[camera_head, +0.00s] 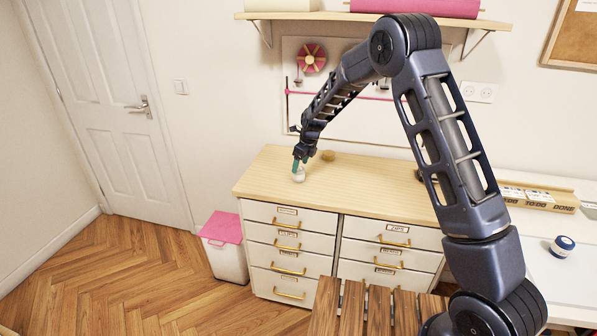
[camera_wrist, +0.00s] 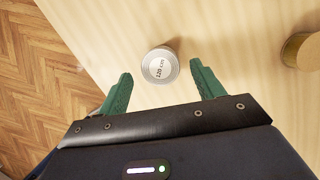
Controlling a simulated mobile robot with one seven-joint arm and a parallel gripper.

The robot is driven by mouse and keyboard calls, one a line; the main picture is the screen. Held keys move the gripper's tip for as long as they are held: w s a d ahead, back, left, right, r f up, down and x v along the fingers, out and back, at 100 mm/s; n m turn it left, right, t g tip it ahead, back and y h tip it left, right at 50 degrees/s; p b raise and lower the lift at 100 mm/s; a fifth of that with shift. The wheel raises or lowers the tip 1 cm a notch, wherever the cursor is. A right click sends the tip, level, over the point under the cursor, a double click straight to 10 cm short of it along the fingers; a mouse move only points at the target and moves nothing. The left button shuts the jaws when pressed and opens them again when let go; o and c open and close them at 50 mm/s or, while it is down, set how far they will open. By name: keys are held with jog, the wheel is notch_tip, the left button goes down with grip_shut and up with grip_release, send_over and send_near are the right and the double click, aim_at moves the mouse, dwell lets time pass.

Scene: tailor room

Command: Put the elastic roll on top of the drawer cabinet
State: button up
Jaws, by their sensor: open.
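In the head view the white item (camera_head: 299,176) is near the cabinet's left front edge. My gripper (camera_head: 297,162) is just above it. In the wrist view my gripper's green fingers (camera_wrist: 162,73) are open on either side of it, with gaps on both sides. A blue and white roll (camera_head: 562,246) lies on the white table at the right. I cannot tell for certain which of the two is the elastic roll.
A tan round item (camera_head: 328,155) stands behind on the cabinet top; it also shows in the wrist view (camera_wrist: 303,51). A long box (camera_head: 540,197) lies on the white table (camera_head: 570,280). A pink-lidded bin (camera_head: 222,240) stands left of the cabinet. Much of the cabinet top is clear.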

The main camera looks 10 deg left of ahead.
jog(key=s+d+r+n, duration=0.3)
jog(key=d+r+n, duration=0.2)
jog(key=d+r, duration=1.3)
jog(key=s+d+r+n+t, duration=0.1)
jog(key=s+d+r+n, duration=0.2)
jog(key=d, duration=0.4)
jog(key=s+d+r+n+t, duration=0.1)
jog(key=s+d+r, duration=0.3)
jog(key=d+r, duration=0.15)
jog(key=s+d+n+h, duration=0.1)
jog(key=s+d+n, duration=0.5)
jog(key=s+d, duration=0.5)
jog(key=s+d+n+t+h, duration=0.1)
jog(key=s+d+n+h, duration=0.1)
jog(key=s+d+n, duration=0.4)
jog(key=s+d, duration=0.4)
jog(key=s, duration=0.5)
jog(key=shift+d+r+t, duration=0.3)
jog(key=shift+d+r, duration=0.05)
jog(key=shift+r, duration=0.05)
jog(key=shift+c, duration=0.5)
